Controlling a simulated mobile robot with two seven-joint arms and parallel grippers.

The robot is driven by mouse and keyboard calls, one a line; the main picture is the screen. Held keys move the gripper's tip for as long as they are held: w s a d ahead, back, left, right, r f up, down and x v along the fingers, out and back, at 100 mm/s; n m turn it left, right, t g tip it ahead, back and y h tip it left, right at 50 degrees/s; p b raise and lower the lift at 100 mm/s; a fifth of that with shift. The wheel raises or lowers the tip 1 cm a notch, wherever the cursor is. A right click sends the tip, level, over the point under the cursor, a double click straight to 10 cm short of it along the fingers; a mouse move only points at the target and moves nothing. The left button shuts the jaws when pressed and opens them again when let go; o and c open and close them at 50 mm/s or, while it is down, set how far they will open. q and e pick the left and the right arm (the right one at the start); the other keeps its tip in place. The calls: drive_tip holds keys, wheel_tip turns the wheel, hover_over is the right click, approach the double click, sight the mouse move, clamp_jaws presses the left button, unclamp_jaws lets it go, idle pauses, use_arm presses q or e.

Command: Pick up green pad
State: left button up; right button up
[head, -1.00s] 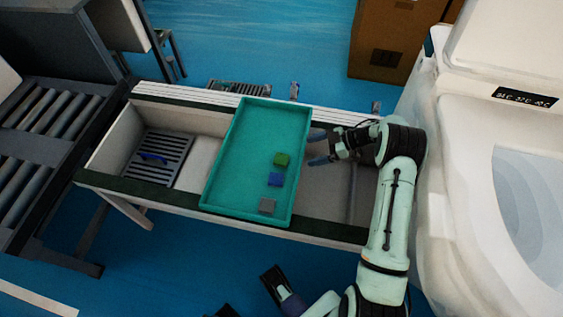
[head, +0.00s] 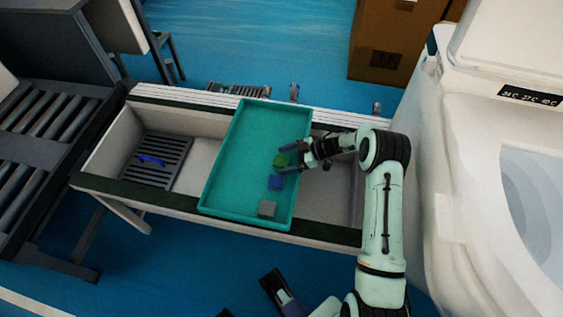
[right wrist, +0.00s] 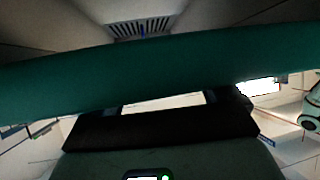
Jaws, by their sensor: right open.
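The green pad (head: 281,160) is a small block lying in the teal tray (head: 222,190), towards its right side. My right gripper (head: 286,160) reaches in over the tray's right rim. It is open, with one finger on the far side of the green pad and one on the near side. I cannot tell whether the fingers touch it. In the right wrist view a teal band, seemingly the tray (right wrist: 60,80), crosses the picture, and the green pad does not show.
A blue block (head: 275,182) sits just in front of the green pad, close to the near finger. A grey block (head: 267,209) is near the tray's front edge. A white toilet (head: 465,190) stands at the right. The tray's left half is clear.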

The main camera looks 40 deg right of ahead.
drive_tip(key=shift+s+f, duration=0.1)
drive_tip(key=shift+f, duration=0.05)
drive_tip(key=c, duration=1.5)
drive_tip(key=shift+d, duration=0.1)
